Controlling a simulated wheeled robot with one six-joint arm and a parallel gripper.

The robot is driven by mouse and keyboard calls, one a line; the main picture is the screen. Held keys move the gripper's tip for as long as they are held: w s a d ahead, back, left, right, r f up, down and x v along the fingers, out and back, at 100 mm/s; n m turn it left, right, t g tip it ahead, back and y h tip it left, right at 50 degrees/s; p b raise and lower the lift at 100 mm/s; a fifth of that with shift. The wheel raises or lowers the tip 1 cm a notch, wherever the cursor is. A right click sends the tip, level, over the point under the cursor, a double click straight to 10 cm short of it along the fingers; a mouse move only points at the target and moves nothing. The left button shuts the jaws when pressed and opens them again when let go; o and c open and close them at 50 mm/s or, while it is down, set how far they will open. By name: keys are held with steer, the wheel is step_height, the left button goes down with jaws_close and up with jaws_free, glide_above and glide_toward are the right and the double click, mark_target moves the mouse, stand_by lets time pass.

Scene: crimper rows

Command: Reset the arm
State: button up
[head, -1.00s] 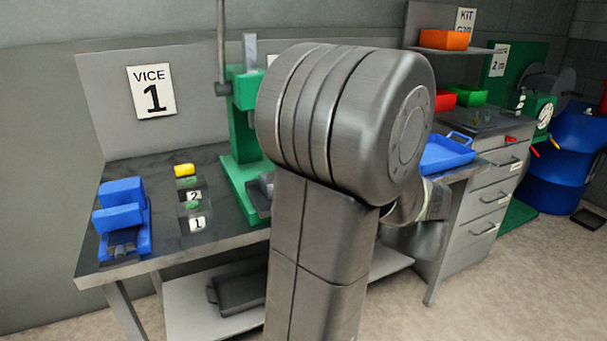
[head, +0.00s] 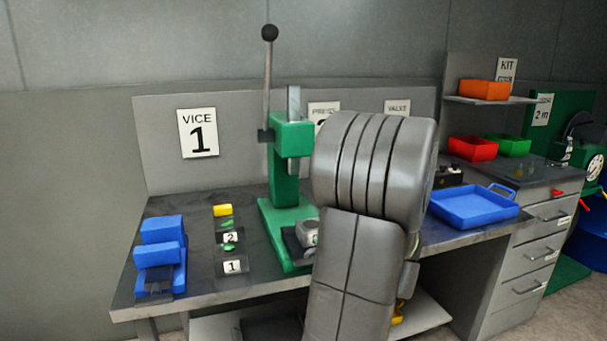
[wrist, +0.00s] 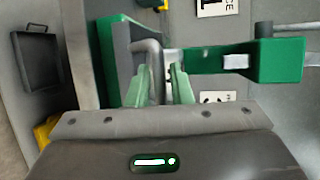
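My arm (head: 365,190) stands in the middle of the head view and hides my gripper there. In the wrist view, my gripper (wrist: 160,85) shows two pale green fingers with a gap between them. A bent grey part (wrist: 150,46) shows in line with that gap, beyond or between the fingers; I cannot tell if they touch it. The green press (head: 292,140) stands on the bench just left of my arm, its lever upright with a black knob. In the wrist view, the green press (wrist: 270,62) appears sideways beyond the fingers.
Red (head: 472,149), green and orange (head: 484,90) bins stand at the back right. A dark tray (wrist: 38,60) shows in the wrist view.

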stand_by(0.4)
steer(key=b+v, duration=0.1)
steer(key=v, duration=1.3)
steer(key=x, duration=0.5)
steer(key=p+x, duration=0.1)
steer(key=x, duration=0.4)
steer(key=p+x, duration=0.1)
steer(key=x, duration=0.4)
steer(key=shift+w+r, duration=0.3)
steer(key=shift+w, duration=0.05)
steer(key=shift+w+f, duration=0.15)
steer(key=shift+w, duration=0.3)
